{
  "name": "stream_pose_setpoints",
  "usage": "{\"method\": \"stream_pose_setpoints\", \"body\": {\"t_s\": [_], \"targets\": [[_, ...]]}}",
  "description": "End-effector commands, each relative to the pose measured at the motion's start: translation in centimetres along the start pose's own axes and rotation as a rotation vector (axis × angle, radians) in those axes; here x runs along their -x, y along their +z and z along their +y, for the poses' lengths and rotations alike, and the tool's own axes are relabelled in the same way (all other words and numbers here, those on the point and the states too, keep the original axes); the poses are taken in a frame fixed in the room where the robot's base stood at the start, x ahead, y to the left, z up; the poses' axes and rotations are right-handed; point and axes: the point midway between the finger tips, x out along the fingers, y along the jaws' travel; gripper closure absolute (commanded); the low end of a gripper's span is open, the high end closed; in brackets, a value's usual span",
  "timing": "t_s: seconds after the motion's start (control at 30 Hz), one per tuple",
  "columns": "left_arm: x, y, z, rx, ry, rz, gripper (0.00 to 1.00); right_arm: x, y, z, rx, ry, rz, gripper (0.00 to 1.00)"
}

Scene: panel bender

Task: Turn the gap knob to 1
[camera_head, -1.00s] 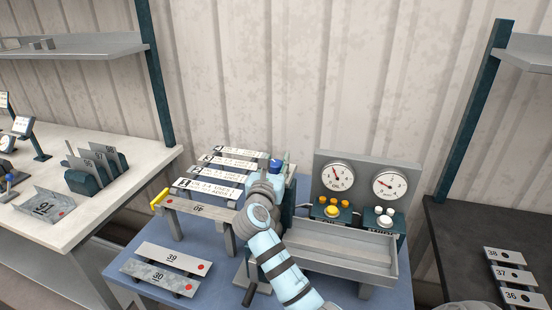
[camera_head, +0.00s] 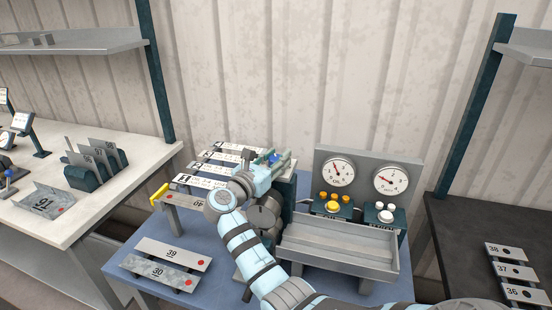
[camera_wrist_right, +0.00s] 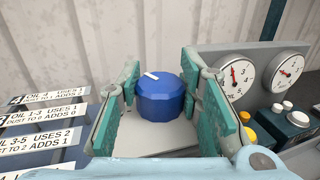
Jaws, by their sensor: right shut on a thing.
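The gap knob (camera_wrist_right: 162,98) is a blue ribbed cylinder with a white pointer line on top, in the middle of the wrist view. The line points up and to the left there. The knob sits on a pale plate. My right gripper (camera_wrist_right: 162,105) has its teal pads on both sides of the knob and is shut on it. In the head view the knob (camera_head: 273,157) is a small blue patch, partly hidden by my right gripper (camera_head: 268,163). I cannot read any scale numbers around the knob. My left gripper is not in view.
White label strips (camera_head: 212,168) lie left of the knob. Two dial gauges (camera_head: 338,173) stand at the right, above yellow buttons (camera_head: 333,206) and white buttons (camera_head: 386,215). An empty grey tray (camera_head: 340,246) is in front. Numbered plates (camera_head: 172,253) lie at the front left.

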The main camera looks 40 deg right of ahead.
Motion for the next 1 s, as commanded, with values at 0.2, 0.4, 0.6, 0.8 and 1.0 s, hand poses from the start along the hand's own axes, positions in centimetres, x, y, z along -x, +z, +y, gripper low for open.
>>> {"method": "stream_pose_setpoints", "body": {"t_s": [0.2,0.4,0.6,0.8,1.0], "targets": [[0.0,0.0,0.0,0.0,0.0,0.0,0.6,0.0,0.1,0.0,-0.002,0.001,-0.002,0.48],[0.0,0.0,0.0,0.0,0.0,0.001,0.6,0.0,0.1,0.0,-0.001,0.001,-0.001,0.46],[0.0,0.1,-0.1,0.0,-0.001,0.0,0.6,1.0,-0.1,0.1,0.0,0.002,0.001,0.46],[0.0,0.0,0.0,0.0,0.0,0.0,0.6,5.3,0.0,0.0,-0.003,0.003,0.002,0.46],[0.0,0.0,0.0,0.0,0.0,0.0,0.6,7.5,0.0,0.0,-0.001,0.0,-0.001,0.46]]}}
